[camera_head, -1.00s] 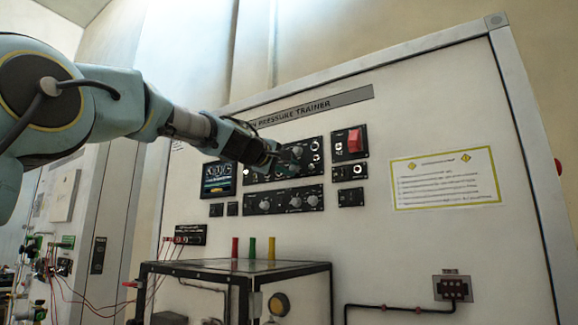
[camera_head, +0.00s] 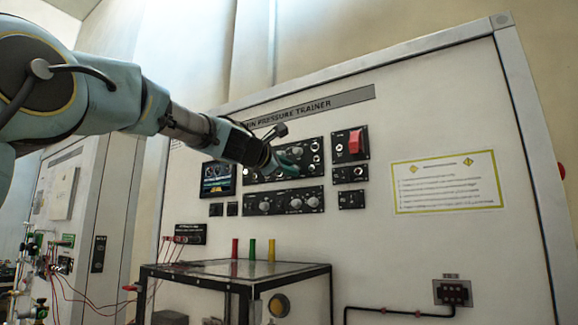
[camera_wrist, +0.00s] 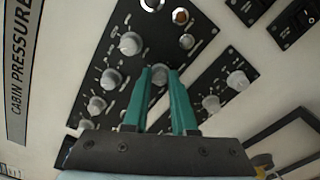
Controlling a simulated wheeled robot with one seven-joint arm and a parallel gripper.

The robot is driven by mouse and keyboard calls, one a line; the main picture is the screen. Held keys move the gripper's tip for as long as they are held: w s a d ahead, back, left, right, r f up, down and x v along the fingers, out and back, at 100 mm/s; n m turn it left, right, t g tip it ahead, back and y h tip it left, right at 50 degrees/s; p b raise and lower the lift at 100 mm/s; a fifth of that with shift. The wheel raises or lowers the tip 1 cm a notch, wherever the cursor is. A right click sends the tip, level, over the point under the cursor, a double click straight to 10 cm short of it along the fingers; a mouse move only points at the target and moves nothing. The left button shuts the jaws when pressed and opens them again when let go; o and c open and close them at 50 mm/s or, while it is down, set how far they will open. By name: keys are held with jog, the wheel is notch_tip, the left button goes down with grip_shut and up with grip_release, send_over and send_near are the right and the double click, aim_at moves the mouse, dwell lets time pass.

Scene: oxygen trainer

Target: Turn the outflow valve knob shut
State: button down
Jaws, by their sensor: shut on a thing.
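My gripper (camera_wrist: 159,72) has its two teal fingers closed around a round grey knob (camera_wrist: 160,76) on the black upper control panel (camera_wrist: 150,20). One finger lies on each side of the knob. The knob's label is too small to read, so I cannot confirm that it is the outflow valve knob. In the head view my gripper (camera_head: 292,163) reaches the upper panel from the left, and its fingers hide the held knob there.
Other grey knobs (camera_wrist: 130,43) stand close by on the same panel. A lower panel (camera_head: 284,201) carries several knobs. A red switch (camera_head: 354,141) is to the right, and a screen (camera_head: 217,178) to the left. A glass-topped box (camera_head: 235,268) juts out below.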

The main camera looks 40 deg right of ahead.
jog(key=shift+n, duration=0.6)
jog(key=shift+f, duration=0.1)
jog(key=c, duration=0.7)
grip_release()
jog(key=b+v, duration=0.5)
jog(key=v, duration=0.5)
jog(key=shift+a, duration=0.4)
